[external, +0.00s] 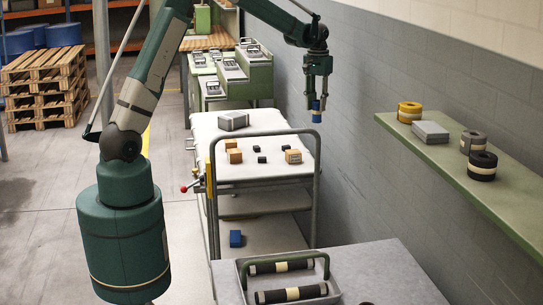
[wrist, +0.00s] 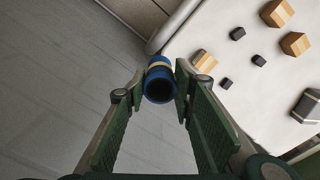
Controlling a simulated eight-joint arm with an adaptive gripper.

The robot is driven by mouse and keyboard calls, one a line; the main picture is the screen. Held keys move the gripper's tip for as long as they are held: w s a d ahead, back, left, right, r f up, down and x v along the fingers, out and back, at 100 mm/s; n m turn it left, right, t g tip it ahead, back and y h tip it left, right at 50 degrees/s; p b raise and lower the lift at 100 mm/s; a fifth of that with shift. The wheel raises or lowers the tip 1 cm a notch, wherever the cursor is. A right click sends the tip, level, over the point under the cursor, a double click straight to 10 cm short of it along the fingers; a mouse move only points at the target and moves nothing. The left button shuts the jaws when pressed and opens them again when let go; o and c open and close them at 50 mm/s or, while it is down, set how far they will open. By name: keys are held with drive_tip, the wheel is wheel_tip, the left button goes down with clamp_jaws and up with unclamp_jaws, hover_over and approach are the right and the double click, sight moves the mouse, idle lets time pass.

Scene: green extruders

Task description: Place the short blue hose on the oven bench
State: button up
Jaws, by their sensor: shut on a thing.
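The short blue hose (external: 317,117) hangs from my gripper (external: 317,100), high in the air near the grey wall. In the wrist view, the blue hose (wrist: 158,74) has a cream band and an open dark end, and it sits between the two fingertips of my gripper (wrist: 160,85). The fingers are shut on its sides. A white-topped bench (external: 250,172) stands below and to the left in the external view; its rounded white edge (wrist: 172,32) shows beside the hose in the wrist view. I cannot tell which bench is the oven bench.
The white top carries a grey box (external: 233,121), cardboard boxes (external: 293,156) and small black blocks (external: 262,160). A metal rail (external: 316,190) rises at its near end. A green wall shelf (external: 430,147) holds rolls. A grey table (external: 395,275) with a hose tray stands in front.

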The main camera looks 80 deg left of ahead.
drive_tip(key=w+d+m, duration=0.3)
drive_tip(key=d, duration=3.6)
drive_tip(key=s+d+m, duration=0.1)
drive_tip(key=s+d, duration=0.4)
drive_tip(key=d, duration=0.6)
drive_tip(key=s+d+f+m, duration=0.1)
drive_tip(key=s+d, duration=0.5)
drive_tip(key=d, duration=0.5)
drive_tip(key=s+d+m, duration=0.1)
drive_tip(key=s+d, duration=0.4)
drive_tip(key=d, duration=0.6)
drive_tip(key=d+r+p, duration=0.1)
drive_tip(key=d+r, duration=0.3)
drive_tip(key=d, duration=0.6)
drive_tip(key=d+r+m+p, duration=0.1)
drive_tip(key=d+r, duration=0.3)
drive_tip(key=d, duration=0.6)
drive_tip(key=d+r+p, duration=0.1)
drive_tip(key=d+r, duration=0.3)
drive_tip(key=d, duration=0.7)
drive_tip(key=shift+r+m+p, duration=0.4)
drive_tip(key=shift+w+f, duration=0.1)
wheel_tip(320, 180, down, 24)
drive_tip(key=shift+r, duration=0.2)
